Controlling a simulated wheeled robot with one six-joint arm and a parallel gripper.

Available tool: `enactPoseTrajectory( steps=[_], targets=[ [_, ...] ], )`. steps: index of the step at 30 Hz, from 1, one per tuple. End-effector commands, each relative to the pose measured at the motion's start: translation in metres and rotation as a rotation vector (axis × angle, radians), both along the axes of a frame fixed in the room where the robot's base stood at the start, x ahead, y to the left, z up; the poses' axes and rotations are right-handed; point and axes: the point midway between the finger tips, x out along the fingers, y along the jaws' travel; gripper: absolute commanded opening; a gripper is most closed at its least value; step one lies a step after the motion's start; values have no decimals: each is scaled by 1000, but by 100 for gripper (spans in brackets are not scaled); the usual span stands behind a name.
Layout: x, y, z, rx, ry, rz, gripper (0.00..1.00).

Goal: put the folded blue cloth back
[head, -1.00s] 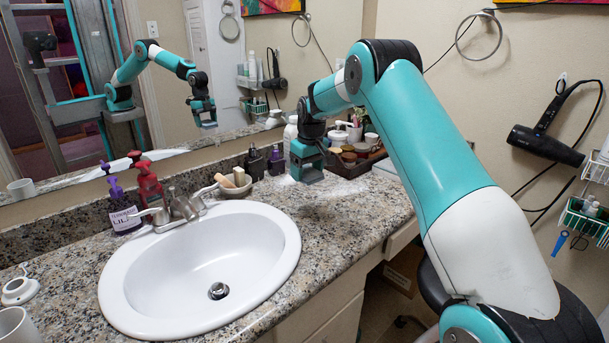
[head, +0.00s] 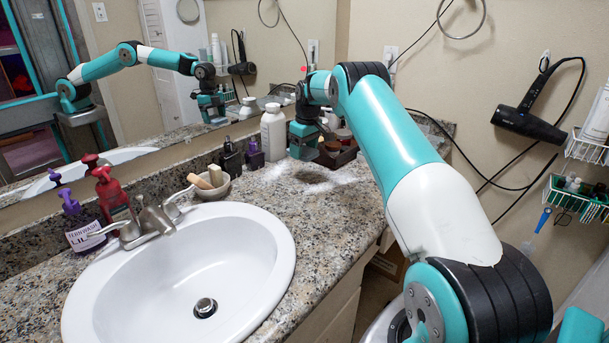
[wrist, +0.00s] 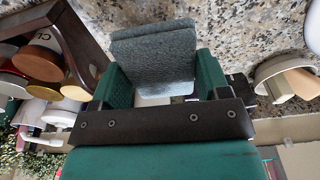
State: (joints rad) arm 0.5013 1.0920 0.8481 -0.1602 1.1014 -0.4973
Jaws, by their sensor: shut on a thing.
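The folded cloth (wrist: 155,55) looks grey-blue in the wrist view. It sits between the two green fingers of my gripper (wrist: 160,80), which is shut on it. Its upper face and one fold edge show; its far side is hidden. In the head view my gripper (head: 304,140) is low over the back of the granite counter (head: 265,210), right of a white bottle (head: 273,132). I cannot make out the cloth there, nor whether it touches the counter.
A soap dish (head: 209,187), pump bottles (head: 112,192) and the sink (head: 190,270) lie left. A hair dryer (head: 530,122) hangs right.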

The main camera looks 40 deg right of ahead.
Motion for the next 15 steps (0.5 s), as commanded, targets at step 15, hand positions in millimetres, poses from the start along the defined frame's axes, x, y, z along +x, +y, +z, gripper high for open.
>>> enactPoseTrajectory(
  steps=[15],
  targets=[
    [-2, -2, -67, 1, 1, -4, 47]
  ],
)
